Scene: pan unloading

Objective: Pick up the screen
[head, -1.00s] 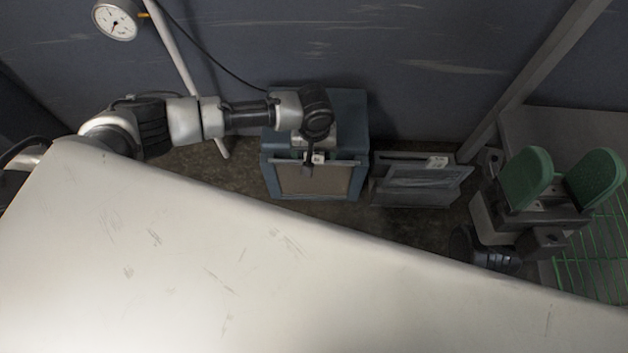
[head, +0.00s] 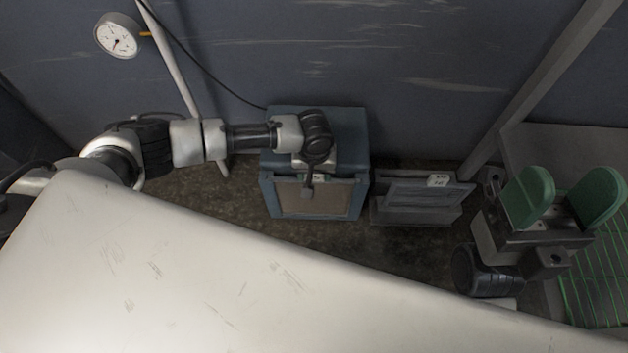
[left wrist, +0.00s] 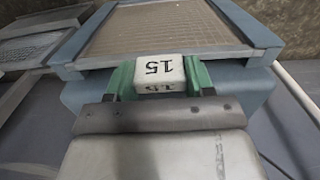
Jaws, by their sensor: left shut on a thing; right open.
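The screen (head: 313,201) is a tan mesh panel in a grey frame, standing in a blue box-like holder (head: 348,130). It also shows at the top of the left wrist view (left wrist: 170,28). A white tag block marked 15 (left wrist: 160,68) is at its near edge. My left gripper (head: 313,180) is shut on this tag, with green fingers on both sides of it in the left wrist view (left wrist: 160,78). My right gripper (head: 566,200), with broad green fingers, is open and empty at the right, away from the screen.
A grey stand (head: 420,205) with another white-tagged panel is just right of the holder. A grey unit with a green wire rack (head: 600,285) is at the far right. A dark wall and slanted posts are behind. A large pale surface (head: 200,270) fills the foreground.

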